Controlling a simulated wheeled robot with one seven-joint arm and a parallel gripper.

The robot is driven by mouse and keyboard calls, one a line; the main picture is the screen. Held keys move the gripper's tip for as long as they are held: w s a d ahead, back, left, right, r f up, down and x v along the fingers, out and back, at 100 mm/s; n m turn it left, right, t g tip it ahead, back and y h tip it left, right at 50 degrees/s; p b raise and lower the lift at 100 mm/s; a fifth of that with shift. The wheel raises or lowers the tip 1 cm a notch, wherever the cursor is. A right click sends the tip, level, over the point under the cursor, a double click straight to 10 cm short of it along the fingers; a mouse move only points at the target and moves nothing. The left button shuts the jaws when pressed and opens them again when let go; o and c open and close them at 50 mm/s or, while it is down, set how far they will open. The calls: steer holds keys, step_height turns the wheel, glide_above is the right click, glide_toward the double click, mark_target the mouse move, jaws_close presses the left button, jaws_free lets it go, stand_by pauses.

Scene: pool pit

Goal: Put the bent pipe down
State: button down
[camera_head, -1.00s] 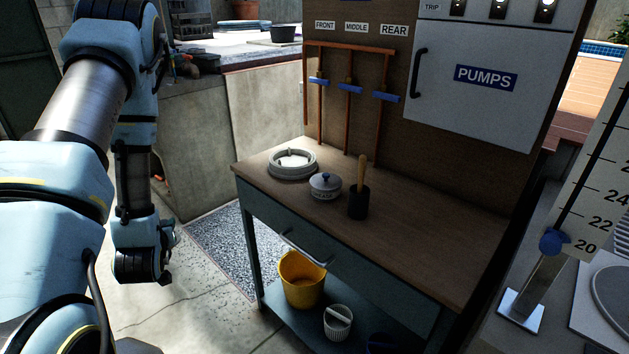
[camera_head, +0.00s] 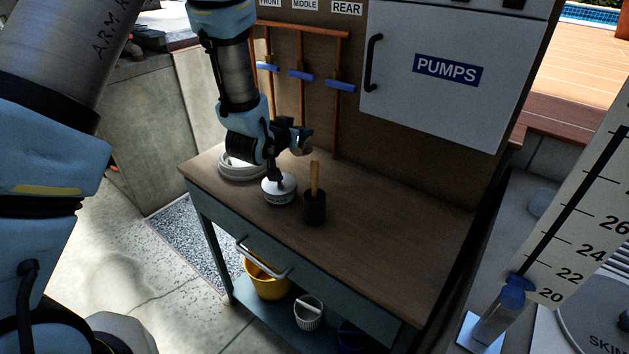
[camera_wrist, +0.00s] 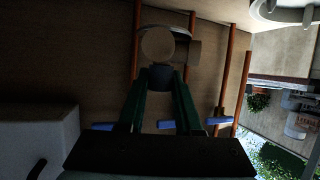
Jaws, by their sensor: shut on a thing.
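In the wrist view my gripper (camera_wrist: 160,84) is shut on the bent pipe (camera_wrist: 158,45), which shows a pale round end, a short side stub and a dark part between the fingers. In the head view my gripper (camera_head: 298,132) points toward the back board, above the workbench (camera_head: 390,232). The bent pipe (camera_head: 302,148) is a small pale shape at its fingertips, partly hidden and held clear of the bench top.
A white ring (camera_head: 240,168), a lidded white pot (camera_head: 279,191) and a black holder (camera_head: 314,209) with a wooden handle stand on the left half of the bench. The right half is bare. Copper pipes (camera_head: 335,120) with blue valve handles and the PUMPS cabinet (camera_head: 450,100) rise behind.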

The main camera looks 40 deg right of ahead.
steer(key=shift+s+d+r, duration=0.4)
steer(key=shift+s+d, duration=0.05)
steer(key=shift+d, duration=0.3)
steer(key=shift+s+d+f+g, duration=0.1)
steer(key=shift+s+d+g, duration=0.05)
steer(key=shift+d+g, duration=0.15)
step_height(320, 180, down, 9)
steer(key=p, duration=0.3)
steer(key=shift+f, duration=0.35)
steer(key=shift+f, duration=0.15)
steer(key=c, duration=0.6)
jaws_free()
